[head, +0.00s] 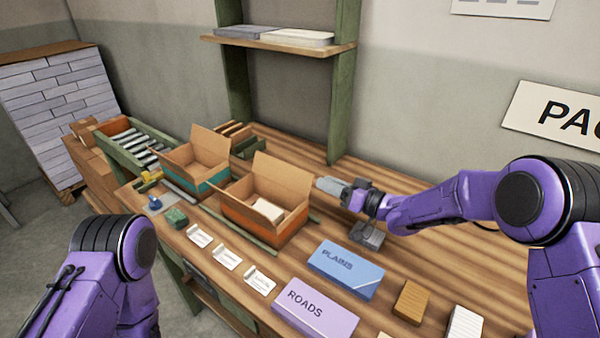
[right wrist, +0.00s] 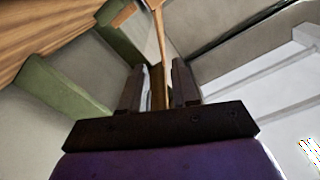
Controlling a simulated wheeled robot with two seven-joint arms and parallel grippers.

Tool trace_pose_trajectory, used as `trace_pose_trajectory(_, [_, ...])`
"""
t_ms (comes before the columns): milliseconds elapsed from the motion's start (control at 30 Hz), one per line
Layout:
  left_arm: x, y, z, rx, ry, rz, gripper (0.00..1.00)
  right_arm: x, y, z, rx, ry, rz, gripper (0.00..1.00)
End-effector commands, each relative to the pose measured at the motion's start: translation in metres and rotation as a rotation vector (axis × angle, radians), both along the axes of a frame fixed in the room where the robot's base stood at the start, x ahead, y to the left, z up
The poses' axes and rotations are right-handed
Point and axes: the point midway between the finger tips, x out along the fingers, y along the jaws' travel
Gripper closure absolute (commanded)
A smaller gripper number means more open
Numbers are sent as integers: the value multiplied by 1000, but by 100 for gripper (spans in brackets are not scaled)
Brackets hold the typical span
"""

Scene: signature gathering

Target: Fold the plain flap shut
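An open cardboard box with an orange band (head: 240,217) stands on the bench with white papers (head: 267,209) inside. Its far flap (head: 281,183) stands upright; which flap is the plain one I cannot tell. My right gripper (head: 328,186) is just right of this flap's edge, level with its upper part. In the right wrist view my two fingers (right wrist: 158,88) are apart. A thin tan strip (right wrist: 159,40), perhaps the flap edge-on, shows between them; contact is unclear. My left arm is at the lower left, its gripper out of view.
A second open box with a teal band (head: 212,184) stands behind left. Blue PLAINS (head: 346,268) and lilac ROADS (head: 316,307) boxes lie in front, with several white cards (head: 228,257) left of them. A grey device (head: 367,235) sits below my right wrist. A green shelf post (head: 343,90) rises behind.

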Motion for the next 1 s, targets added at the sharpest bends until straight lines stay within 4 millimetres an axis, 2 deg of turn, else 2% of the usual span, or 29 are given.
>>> trace_pose_trajectory(200, [0, 0, 21, 0, 0, 0, 62, 28, 44, 5, 2, -1, 9, 70])
trace_pose_trajectory(400, [0, 0, 29, 0, 0, 0, 62, 49, 72, 3, 1, -2, 7, 70])
trace_pose_trajectory(767, [0, 0, 30, 0, 0, 0, 62, 56, 80, 2, 3, -1, 3, 70])
trace_pose_trajectory(800, [0, 0, 30, 0, 0, 0, 62, 56, 80, 2, 3, -1, 3, 73])
trace_pose_trajectory(900, [0, 0, 30, 1, -1, 0, 62, 56, 80, 2, 3, -1, 3, 100])
trace_pose_trajectory(1000, [0, 0, 30, 1, -1, 0, 62, 56, 79, 2, 3, -1, 3, 100])
